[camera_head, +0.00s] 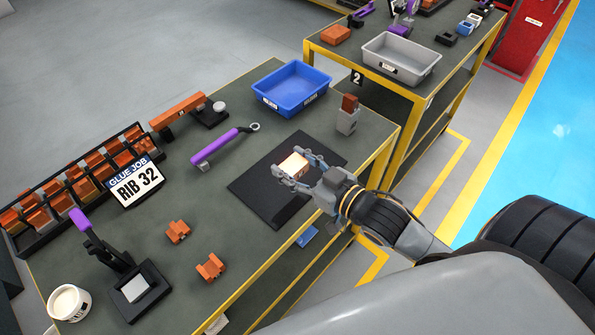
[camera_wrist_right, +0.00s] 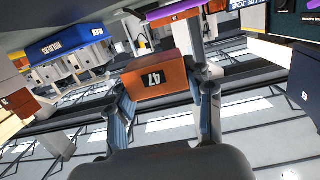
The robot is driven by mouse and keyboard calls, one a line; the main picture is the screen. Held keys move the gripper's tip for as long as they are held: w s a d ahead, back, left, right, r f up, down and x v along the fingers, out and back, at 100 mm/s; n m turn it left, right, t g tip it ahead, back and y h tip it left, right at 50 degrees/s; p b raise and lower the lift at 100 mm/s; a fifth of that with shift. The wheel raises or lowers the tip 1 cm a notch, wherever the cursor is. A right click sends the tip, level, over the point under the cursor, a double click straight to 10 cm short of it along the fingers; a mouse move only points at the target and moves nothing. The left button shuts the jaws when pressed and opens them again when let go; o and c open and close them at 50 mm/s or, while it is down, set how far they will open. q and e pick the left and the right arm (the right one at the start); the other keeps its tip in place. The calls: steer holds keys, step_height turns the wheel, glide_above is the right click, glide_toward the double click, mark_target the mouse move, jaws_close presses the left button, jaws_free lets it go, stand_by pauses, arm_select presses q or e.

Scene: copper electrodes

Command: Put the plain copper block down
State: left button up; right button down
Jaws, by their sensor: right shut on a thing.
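The copper block (camera_head: 294,164) is a small box between the fingers of my right gripper (camera_head: 297,169), over the black mat (camera_head: 250,186) near the table's right edge. In the right wrist view the copper block (camera_wrist_right: 156,76) shows an orange-brown face marked 47. The right gripper's fingers (camera_wrist_right: 160,100) stand on both sides of it, shut on it. I cannot tell whether its underside touches the mat. My left gripper is in neither view.
A purple-handled clamp (camera_head: 224,146) lies left of the mat. A blue bin (camera_head: 291,88) and a grey holder (camera_head: 347,121) with a brown block stand behind. Two notched copper pieces (camera_head: 178,232) (camera_head: 210,267) lie at front left. A filled rack (camera_head: 62,220) lines the left side.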

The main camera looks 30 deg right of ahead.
mark_target(298, 165)
steer(key=f, duration=0.1)
steer(key=w+d+f, duration=0.2)
steer(key=f, duration=0.1)
steer(key=shift+w+d+f, duration=0.1)
steer(key=shift+w+d, duration=0.05)
steer(key=shift+w, duration=0.1)
steer(key=shift+f, duration=1.6)
steer(key=c, duration=1)
jaws_free()
steer(key=shift+f, duration=0.25)
steer(key=o, duration=0.4)
steer(key=shift+o, duration=0.2)
steer(key=shift+r, duration=0.2)
